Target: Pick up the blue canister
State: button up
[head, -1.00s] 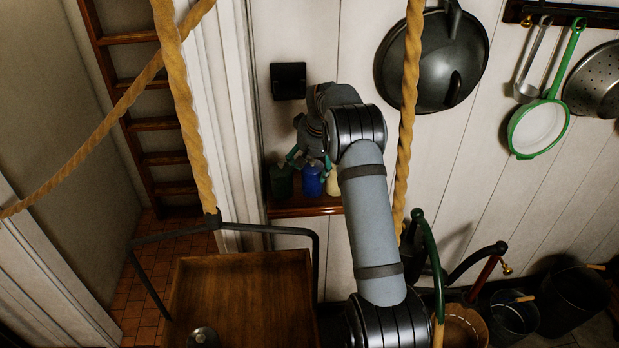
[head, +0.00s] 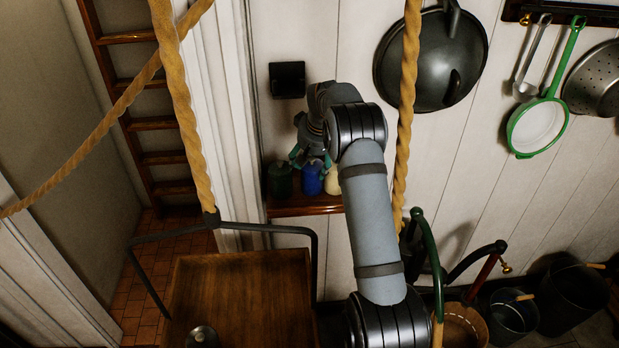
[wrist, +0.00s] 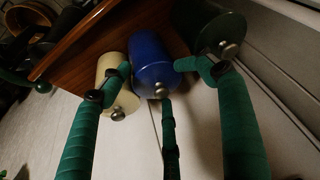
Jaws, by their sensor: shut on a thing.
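The blue canister (head: 312,181) stands on the small wooden wall shelf between a dark green canister (head: 281,180) and a cream canister (head: 333,182). My gripper (head: 311,160) is over its top with green fingers. In the wrist view my gripper (wrist: 152,72) is shut on the blue canister (wrist: 150,58), with fingertips at its left and right sides and a third finger near its knob. The left finger overlaps the cream canister (wrist: 116,88), and the right finger passes in front of the dark green canister (wrist: 212,35). The blue canister seems still on the shelf.
The shelf (head: 300,212) is narrow and set against the white plank wall. A black box (head: 287,80) is fixed above it. Ropes hang on either side of my arm.

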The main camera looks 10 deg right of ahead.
jog(key=shift+a, duration=0.15)
jog(key=shift+c, duration=0.7)
jog(key=shift+b, duration=0.45)
jog(key=shift+s+r+b, duration=0.1)
jog(key=shift+r+b, duration=0.1)
jog(key=shift+b, duration=0.15)
jog(key=shift+c, duration=0.2)
notch_tip(320, 180, up, 7)
jog(key=shift+f, duration=0.1)
grip_shut()
jog(key=s+a+b, duration=0.1)
jog(key=s+b, duration=1.1)
jog(key=s, duration=0.7)
jog(key=shift+s+a+f, duration=0.15)
jog(key=shift+s+a, duration=0.2)
jog(key=shift+a, duration=0.05)
jog(key=o, duration=2)
grip_release()
